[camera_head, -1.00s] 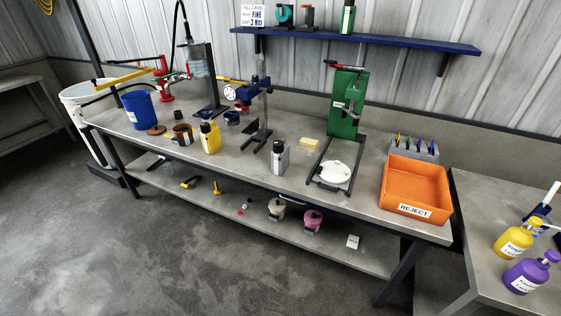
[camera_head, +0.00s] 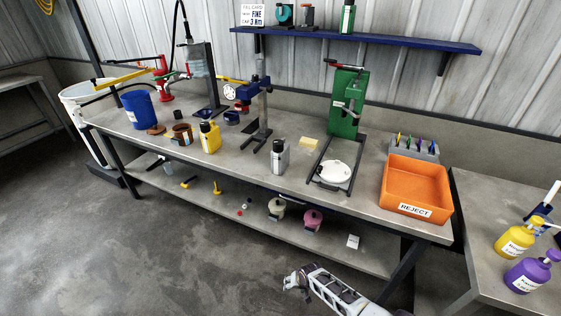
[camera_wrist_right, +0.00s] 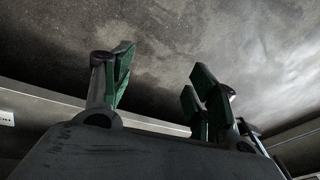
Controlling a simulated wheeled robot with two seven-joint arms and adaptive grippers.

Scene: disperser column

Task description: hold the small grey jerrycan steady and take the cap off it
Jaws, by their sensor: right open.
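The small grey jerrycan (camera_head: 279,160) stands upright near the front edge of the bench, in the middle of the head view. Its black cap (camera_head: 279,144) is on top. My right arm enters at the bottom of the head view, and its gripper (camera_head: 293,280) is low in front of the bench, well apart from the jerrycan. In the right wrist view the right gripper (camera_wrist_right: 160,85) is open, its green-padded fingers apart with nothing between them. My left gripper is not in view.
A yellow jerrycan (camera_head: 210,138) and a blue stand (camera_head: 262,100) are to the jerrycan's left. A green press (camera_head: 345,105) with a white lid (camera_head: 335,173) and an orange reject bin (camera_head: 415,185) are to its right. A lower shelf (camera_head: 330,245) holds small items.

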